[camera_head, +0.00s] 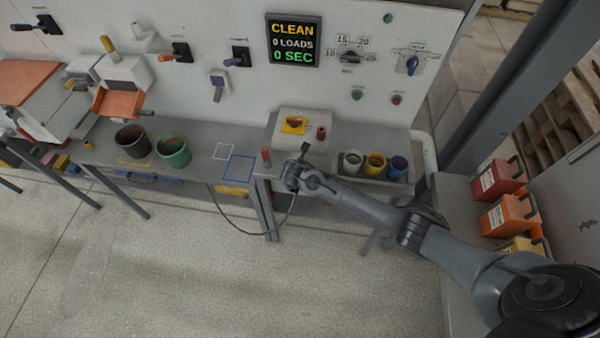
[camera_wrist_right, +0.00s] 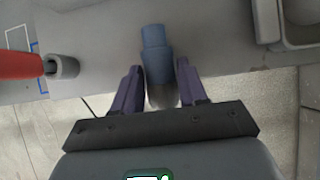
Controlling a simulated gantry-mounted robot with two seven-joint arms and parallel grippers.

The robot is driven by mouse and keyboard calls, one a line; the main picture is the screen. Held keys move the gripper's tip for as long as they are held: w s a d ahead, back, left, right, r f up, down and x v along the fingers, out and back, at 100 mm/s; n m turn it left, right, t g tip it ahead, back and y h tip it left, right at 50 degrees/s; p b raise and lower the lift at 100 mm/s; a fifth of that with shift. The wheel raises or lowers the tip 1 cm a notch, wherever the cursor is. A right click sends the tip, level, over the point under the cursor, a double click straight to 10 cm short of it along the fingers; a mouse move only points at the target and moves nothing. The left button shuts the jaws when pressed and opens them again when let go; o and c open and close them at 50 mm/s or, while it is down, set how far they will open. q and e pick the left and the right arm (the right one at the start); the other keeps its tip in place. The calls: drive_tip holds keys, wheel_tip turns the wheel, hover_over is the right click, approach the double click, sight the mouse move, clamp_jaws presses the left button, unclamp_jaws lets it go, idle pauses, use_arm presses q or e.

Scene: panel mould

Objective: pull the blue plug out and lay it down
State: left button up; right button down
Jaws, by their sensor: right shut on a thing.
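The blue plug (camera_wrist_right: 156,48) is a stepped blue cylinder with a pale metallic part (camera_wrist_right: 163,96) between the fingers. My right gripper (camera_wrist_right: 163,90) has its two purple fingers on either side of it and is shut on it. In the head view my right gripper (camera_head: 301,178) is at the bench's front edge; the plug is not clearly visible there. The plug's far end lies over the grey bench surface, and I cannot tell whether it touches anything. A dark cable (camera_head: 284,222) hangs in a loop below the gripper.
A blue outlined square (camera_head: 239,168) and a white one (camera_head: 223,152) mark bare bench to the left. A red-handled piece (camera_head: 266,155) stands close left of my gripper. A tray (camera_head: 347,180) with grey, yellow and blue cups stands to the right.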

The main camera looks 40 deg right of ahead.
drive_tip(key=c, duration=0.5)
unclamp_jaws()
